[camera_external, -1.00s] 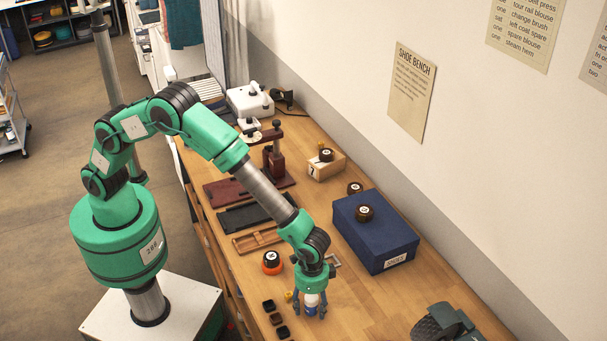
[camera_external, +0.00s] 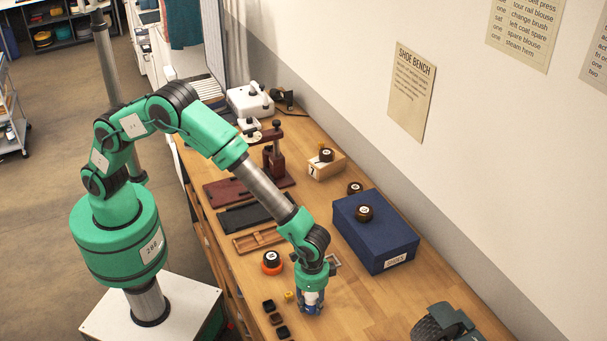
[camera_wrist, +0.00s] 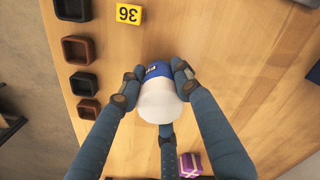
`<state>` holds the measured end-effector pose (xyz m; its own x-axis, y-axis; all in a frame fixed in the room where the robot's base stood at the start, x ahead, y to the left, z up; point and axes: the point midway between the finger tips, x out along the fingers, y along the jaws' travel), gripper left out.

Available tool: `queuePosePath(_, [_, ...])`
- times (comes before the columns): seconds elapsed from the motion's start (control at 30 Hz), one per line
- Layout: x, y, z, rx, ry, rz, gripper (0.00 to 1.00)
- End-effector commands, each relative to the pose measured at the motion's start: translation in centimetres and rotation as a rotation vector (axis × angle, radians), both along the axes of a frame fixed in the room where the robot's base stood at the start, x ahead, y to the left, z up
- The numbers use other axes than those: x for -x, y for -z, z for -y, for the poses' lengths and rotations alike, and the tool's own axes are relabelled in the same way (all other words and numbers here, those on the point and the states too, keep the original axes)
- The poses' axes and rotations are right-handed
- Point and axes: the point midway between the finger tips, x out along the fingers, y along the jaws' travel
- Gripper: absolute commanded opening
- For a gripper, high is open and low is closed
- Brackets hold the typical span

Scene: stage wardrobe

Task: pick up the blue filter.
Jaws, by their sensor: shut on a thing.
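The blue filter (camera_wrist: 158,70) shows in the wrist view as a blue band with a white rounded part (camera_wrist: 160,103) nearer the camera. My gripper (camera_wrist: 155,85) is shut on it, with a finger pressed on its left and right sides and another finger below it in the picture. In the external view my gripper (camera_external: 311,303) is low over the wooden bench near its front, and its fingers mostly hide the filter. I cannot tell whether the filter touches the bench.
Several small square trays (camera_wrist: 78,50) and a yellow "36" marker (camera_wrist: 129,14) lie left of the gripper. An orange-based jar (camera_external: 272,263) stands behind them. A blue box (camera_external: 375,235) stands to the right. A purple striped box (camera_wrist: 190,164) shows low in the wrist view.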

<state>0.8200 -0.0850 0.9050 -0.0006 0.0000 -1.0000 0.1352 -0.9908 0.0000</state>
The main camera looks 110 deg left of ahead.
Motion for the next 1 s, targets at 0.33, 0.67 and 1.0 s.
queuePosePath(0.33, [1.9, -2.9, -0.2, 0.000, 0.000, 0.000, 0.05])
queuePosePath(0.67, [7.6, -3.4, -0.8, 0.000, 0.000, 0.000, 0.05])
queuePosePath(1.0, [13.1, -3.9, -1.3, 0.000, 0.000, 0.001, 0.05])
